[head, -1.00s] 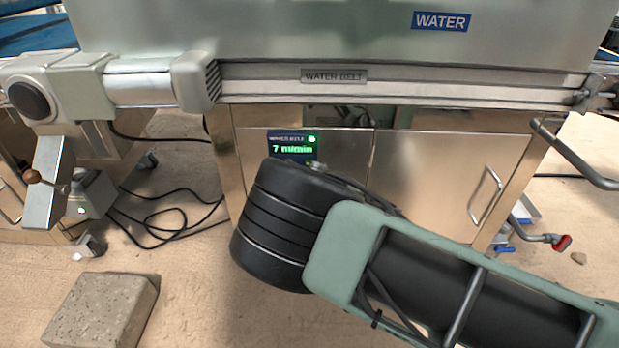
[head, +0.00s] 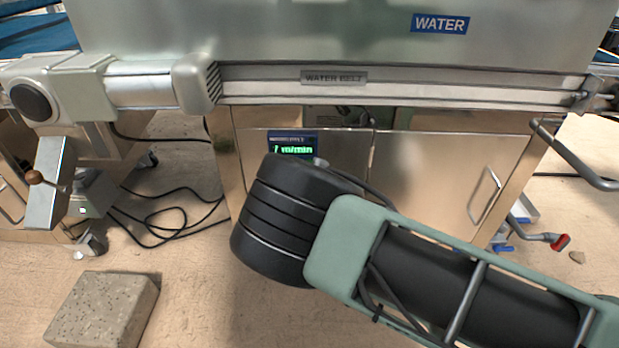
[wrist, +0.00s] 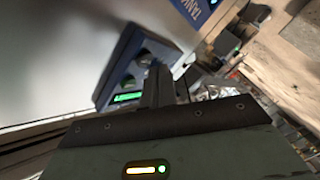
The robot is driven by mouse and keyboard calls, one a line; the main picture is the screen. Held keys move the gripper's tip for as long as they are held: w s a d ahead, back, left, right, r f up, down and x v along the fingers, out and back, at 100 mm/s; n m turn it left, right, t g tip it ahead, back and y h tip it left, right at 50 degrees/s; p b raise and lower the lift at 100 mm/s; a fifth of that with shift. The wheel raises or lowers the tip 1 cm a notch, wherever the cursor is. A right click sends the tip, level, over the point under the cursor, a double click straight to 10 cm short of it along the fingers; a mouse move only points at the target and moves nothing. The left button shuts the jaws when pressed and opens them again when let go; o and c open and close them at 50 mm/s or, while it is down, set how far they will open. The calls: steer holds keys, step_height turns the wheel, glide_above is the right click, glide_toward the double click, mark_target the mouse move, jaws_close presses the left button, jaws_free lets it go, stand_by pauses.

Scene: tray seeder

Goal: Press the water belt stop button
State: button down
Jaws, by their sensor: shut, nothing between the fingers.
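The water belt's blue control panel with its green display reading (head: 293,146) sits under the belt, its lower part hidden by my arm. In the wrist view the panel (wrist: 112,82) is tilted, with a lit green display and dark round shapes that look like buttons. I cannot tell which one is the stop button. My gripper (wrist: 160,72) is shut and empty, its dark fingers in front of the panel and covering part of it. I cannot tell whether the tips touch it. In the head view my arm hides the fingers.
The WATER BELT rail (head: 333,77) runs above the panel, under the WATER housing (head: 300,30). A steel cabinet door (head: 445,180) is to the right. A stone block (head: 103,310) lies on the floor at lower left, with loose black cables (head: 165,215) behind it.

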steer(key=shift+s+a+p, duration=0.1)
steer(key=shift+s+p, duration=0.75)
steer(key=shift+s, duration=2.1)
steer(key=s+d+r+m+g+h, duration=0.4)
steer(key=s+r, duration=0.2)
steer(key=s, duration=0.3)
steer(key=s+d+r+m+g+h, duration=0.35)
steer(key=s+r, duration=0.25)
steer(key=s, duration=0.3)
steer(key=s+d+r+m+g+h, duration=0.45)
steer(key=s+r, duration=0.25)
steer(key=s, duration=0.3)
step_height(320, 180, up, 34)
steer(key=n+p, duration=0.1)
steer(key=p, duration=3.3)
steer(key=shift+w+d+f+y, duration=0.15)
steer(key=shift+w+d+y, duration=0.1)
steer(key=shift+d+y, duration=0.05)
steer(key=shift+a, duration=0.1)
